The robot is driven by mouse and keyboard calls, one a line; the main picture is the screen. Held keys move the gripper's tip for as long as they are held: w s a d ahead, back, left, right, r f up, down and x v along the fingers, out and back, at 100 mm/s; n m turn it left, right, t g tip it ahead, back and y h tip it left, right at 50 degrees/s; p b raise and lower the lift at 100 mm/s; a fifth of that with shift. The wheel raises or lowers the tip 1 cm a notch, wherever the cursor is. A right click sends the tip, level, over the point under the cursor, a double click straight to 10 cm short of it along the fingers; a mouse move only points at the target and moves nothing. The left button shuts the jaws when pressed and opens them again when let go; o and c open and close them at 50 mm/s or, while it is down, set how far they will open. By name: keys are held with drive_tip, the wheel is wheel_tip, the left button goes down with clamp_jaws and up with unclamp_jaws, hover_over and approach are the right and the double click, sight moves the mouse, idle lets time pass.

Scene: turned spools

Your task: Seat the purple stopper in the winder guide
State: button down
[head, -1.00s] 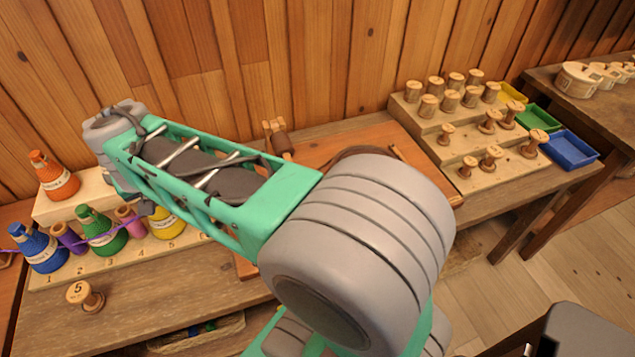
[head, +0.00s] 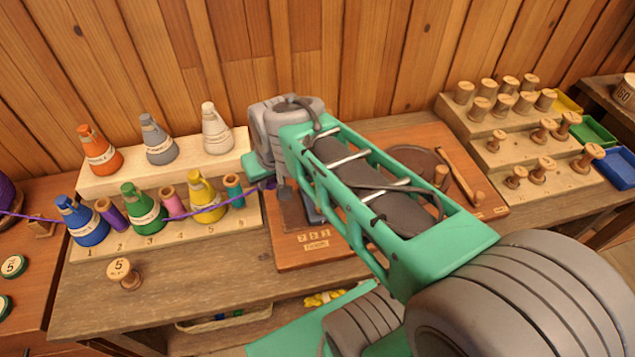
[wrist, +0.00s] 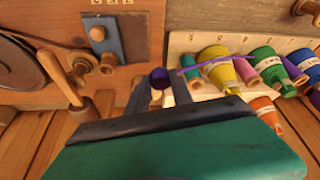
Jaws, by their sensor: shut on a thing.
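A purple stopper (wrist: 159,74) shows as a dark round end between the two fingers of my gripper (wrist: 158,88) in the wrist view. My gripper is shut on it. In the head view my wrist hides most of the gripper, and a bit of purple shows at its left. A purple thread (head: 225,203) runs left from there past the cones. The winder board (head: 285,256) lies under my arm. On it, the wrist view shows a blue-grey plate (wrist: 108,50) with a round wooden piece, perhaps the guide; I cannot tell for sure. The stopper is apart from it.
A stepped rack (head: 95,245) of coloured cones and small spools stands left of the winder. A loose spool marked 5 (head: 124,274) stands in front. The winder has a crank handle (wrist: 66,86). A rack of wooden spools (head: 480,146) and coloured trays is at the right.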

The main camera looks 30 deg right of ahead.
drive_tip(key=shift+d, duration=0.1)
drive_tip(key=w+d, duration=0.2)
drive_tip(key=d, duration=1)
idle(1.8)
drive_tip(key=shift+f+b, duration=2.9)
drive_tip(key=shift+f, duration=0.7)
drive_tip(key=c, duration=1)
unclamp_jaws()
drive_tip(key=shift+a+r, duration=0.1)
drive_tip(key=shift+r, duration=0.05)
drive_tip(key=shift+c, duration=0.2)
drive_tip(key=o, duration=0.3)
